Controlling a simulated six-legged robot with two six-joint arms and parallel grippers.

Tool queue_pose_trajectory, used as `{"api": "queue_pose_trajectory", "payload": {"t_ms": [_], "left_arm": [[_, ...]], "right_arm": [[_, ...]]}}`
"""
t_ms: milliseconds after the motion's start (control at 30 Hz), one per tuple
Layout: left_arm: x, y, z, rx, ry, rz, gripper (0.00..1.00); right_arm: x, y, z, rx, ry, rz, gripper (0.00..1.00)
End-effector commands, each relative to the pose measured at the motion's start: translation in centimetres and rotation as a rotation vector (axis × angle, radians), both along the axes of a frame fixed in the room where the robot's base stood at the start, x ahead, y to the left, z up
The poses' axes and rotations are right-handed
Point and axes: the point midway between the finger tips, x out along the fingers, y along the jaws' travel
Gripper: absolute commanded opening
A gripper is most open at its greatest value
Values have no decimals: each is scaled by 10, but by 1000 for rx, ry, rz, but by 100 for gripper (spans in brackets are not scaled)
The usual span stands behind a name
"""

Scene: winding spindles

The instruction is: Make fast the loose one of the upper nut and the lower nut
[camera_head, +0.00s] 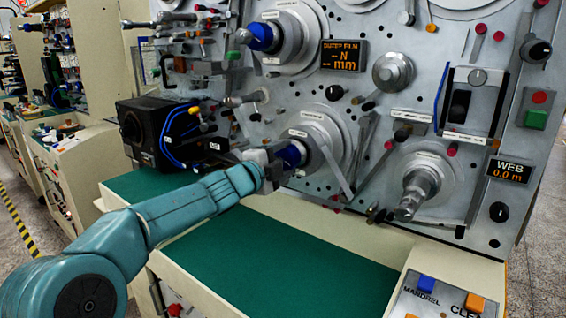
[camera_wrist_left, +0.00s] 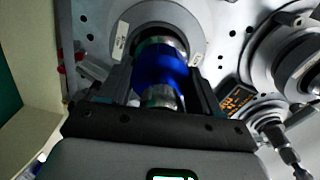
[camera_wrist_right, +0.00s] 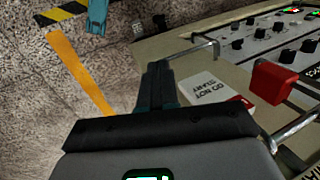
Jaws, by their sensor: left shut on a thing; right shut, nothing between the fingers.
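The upper nut (camera_head: 262,37) is a blue ring on the upper metal spindle of the grey machine panel. The lower nut (camera_head: 290,155) is a similar blue ring on the lower spindle, and it also shows large in the left wrist view (camera_wrist_left: 160,72). My left gripper (camera_head: 276,166) is at the lower nut, with one finger on each side of it, shut on it. Its fingers hide part of the nut in the head view. My right gripper (camera_wrist_right: 158,85) is shut and empty in the right wrist view, away from both nuts.
A black box (camera_head: 160,135) with blue cables stands left of the lower spindle. The green worktop (camera_head: 280,265) below is clear. In the right wrist view, a white sign block (camera_wrist_right: 205,90) and a red block (camera_wrist_right: 270,82) lie beside the right gripper.

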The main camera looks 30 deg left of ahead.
Motion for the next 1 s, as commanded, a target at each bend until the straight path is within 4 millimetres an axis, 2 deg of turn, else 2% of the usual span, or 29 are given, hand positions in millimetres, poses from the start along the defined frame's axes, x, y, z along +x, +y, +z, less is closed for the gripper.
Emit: {"api": "queue_pose_trajectory", "payload": {"t_ms": [233,700,733,767,800,1000], "left_arm": [[0,-1,0,59,-9,-4,33],[0,-1,-1,71,-10,-3,33],[0,-1,-1,71,-10,-3,73],[0,-1,-1,71,-9,-3,83],[0,-1,-1,70,-9,-3,88],[0,-1,-1,69,-9,-2,88]], "right_arm": [[0,0,-3,0,0,0,0],[0,0,-3,0,0,0,0],[0,0,-3,0,0,0,0],[0,0,-3,0,0,0,0],[0,0,-3,0,0,0,0],[0,0,-3,0,0,0,0]]}}
